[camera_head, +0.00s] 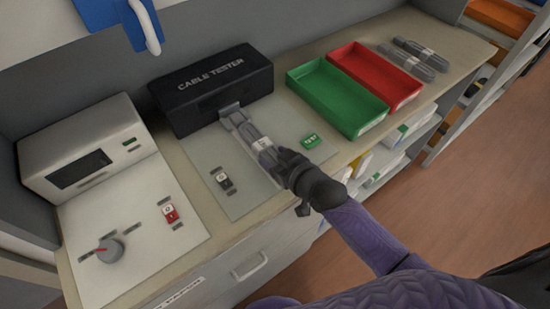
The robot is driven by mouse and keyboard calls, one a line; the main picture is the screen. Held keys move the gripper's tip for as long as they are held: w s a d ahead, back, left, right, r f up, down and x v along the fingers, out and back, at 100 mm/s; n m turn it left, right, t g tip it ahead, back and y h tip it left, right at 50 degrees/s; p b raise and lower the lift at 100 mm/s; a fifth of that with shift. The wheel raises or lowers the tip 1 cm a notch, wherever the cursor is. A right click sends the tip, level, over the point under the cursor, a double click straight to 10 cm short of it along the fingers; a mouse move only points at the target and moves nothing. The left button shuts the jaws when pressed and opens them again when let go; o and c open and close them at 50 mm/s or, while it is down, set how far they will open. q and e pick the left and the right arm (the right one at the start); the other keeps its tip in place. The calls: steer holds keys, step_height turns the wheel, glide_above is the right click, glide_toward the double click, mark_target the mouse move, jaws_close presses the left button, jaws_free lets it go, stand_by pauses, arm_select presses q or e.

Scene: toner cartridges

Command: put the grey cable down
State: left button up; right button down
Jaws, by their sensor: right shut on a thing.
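The grey cable (248,132), a folded bundle with a pale label band, lies in front of the black cable tester (212,88). Its far end meets a grey connector piece at the tester's front; I cannot tell whether it is plugged in. My right gripper (277,161) is shut on the near end of the grey cable, above the tester's pale panel (232,186). The gripper hides that end. My left gripper is not in view.
A green tray (376,132) and a red tray (397,101) stand empty right of the tester. More grey cables (408,62) lie beyond the red tray. A green button (311,141) and a black switch (222,180) are on the panel. A white device (84,150) stands left.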

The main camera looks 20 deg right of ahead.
steer(key=shift+f, duration=0.1)
jaws_free()
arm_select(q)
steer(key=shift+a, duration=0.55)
